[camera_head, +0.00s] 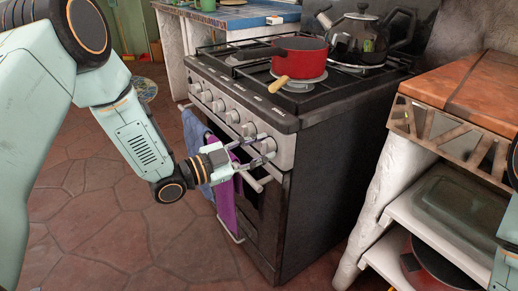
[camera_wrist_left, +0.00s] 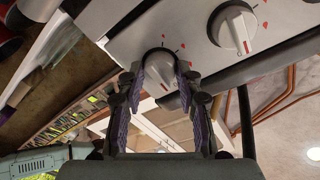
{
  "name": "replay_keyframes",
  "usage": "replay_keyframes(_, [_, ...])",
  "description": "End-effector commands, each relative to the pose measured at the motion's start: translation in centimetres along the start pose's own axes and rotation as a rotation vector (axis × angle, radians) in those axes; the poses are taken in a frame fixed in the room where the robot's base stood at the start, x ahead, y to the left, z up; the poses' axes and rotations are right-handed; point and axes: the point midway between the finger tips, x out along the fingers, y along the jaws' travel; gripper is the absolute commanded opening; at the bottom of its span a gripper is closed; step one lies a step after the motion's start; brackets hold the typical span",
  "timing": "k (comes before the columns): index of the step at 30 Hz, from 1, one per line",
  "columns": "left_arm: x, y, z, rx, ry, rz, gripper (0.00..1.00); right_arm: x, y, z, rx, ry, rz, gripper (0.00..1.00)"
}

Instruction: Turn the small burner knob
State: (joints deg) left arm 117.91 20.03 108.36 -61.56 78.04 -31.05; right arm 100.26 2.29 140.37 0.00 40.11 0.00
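The stove (camera_head: 262,190) has a row of round knobs along its front panel. My left gripper (camera_head: 258,149) is at the right end of this row, its fingers pointing at the end knob (camera_head: 268,146). In the left wrist view this grey knob (camera_wrist_left: 159,70) sits between the two fingertips of the gripper (camera_wrist_left: 158,78), one on each side. The fingers are parted; I cannot tell whether they touch it. No label shows which knob is the small burner's. My right gripper is out of view.
A red pot (camera_head: 300,57) and a dark kettle (camera_head: 360,40) stand on the stove top. A wooden-topped counter (camera_head: 470,85) with shelves stands at the right. The tiled floor is clear.

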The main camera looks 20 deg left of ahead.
Motion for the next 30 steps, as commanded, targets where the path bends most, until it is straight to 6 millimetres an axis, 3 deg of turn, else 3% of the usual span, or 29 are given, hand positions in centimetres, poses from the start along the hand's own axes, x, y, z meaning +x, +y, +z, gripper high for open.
replay_keyframes(10, [0.0,0.0,0.0,0.0,-0.001,0.0,0.03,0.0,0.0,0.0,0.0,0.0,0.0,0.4])
replay_keyframes(20, [0.0,0.0,0.0,-0.052,0.002,-0.002,0.02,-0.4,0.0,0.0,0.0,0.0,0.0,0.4])
replay_keyframes(30, [0.0,0.0,0.0,-0.299,0.019,-0.013,0.02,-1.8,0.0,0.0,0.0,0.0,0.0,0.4])
